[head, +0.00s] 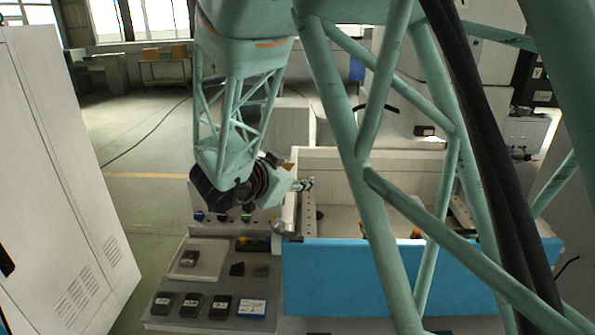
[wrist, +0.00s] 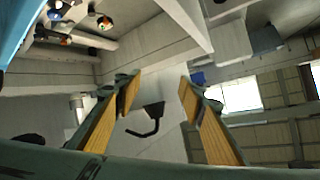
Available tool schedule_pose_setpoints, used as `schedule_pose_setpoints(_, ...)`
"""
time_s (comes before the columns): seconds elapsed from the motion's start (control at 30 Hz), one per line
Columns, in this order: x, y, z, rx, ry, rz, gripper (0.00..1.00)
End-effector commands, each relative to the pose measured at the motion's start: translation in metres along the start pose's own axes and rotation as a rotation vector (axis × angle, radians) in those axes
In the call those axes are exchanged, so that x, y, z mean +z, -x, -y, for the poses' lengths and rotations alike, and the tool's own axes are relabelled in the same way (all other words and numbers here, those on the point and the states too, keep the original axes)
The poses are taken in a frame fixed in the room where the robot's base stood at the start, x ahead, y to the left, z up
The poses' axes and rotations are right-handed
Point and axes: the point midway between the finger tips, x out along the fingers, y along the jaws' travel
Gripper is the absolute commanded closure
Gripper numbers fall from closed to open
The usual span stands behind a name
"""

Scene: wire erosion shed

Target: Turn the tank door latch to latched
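The tank (head: 345,158) stands right of centre in the head view, with a blue door panel (head: 335,285) along its front. A small grey rounded part (head: 283,229) sits by the door's upper left corner; it may be the latch, but its setting cannot be read. My gripper (head: 306,184) is above the tank's left wall, higher than that corner and apart from it. In the wrist view my gripper (wrist: 159,84) has its two orange-padded fingers spread with nothing between them. A blue edge (wrist: 14,35), probably the door, shows at the upper left there.
A bench left of the tank holds a pale tray (head: 207,262), several dark blocks (head: 192,304) and a blue-and-white card (head: 252,309). A white cabinet (head: 60,180) stands at far left. A dark curved handle (wrist: 147,122) shows beyond the fingers. My truss hides part of the tank.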

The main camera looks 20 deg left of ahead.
Motion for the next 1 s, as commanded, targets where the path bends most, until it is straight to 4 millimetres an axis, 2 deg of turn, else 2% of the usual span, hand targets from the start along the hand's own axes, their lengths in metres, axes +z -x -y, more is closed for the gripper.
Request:
schedule_pose_setpoints(0.1,-0.011,-0.004,-0.006,0.000,-0.011,0.009,0.63)
schedule_pose_setpoints(0.33,-0.021,-0.009,-0.012,-0.001,-0.025,0.022,0.63)
schedule_pose_setpoints(1.0,-0.023,-0.010,-0.013,-0.002,-0.027,0.026,0.63)
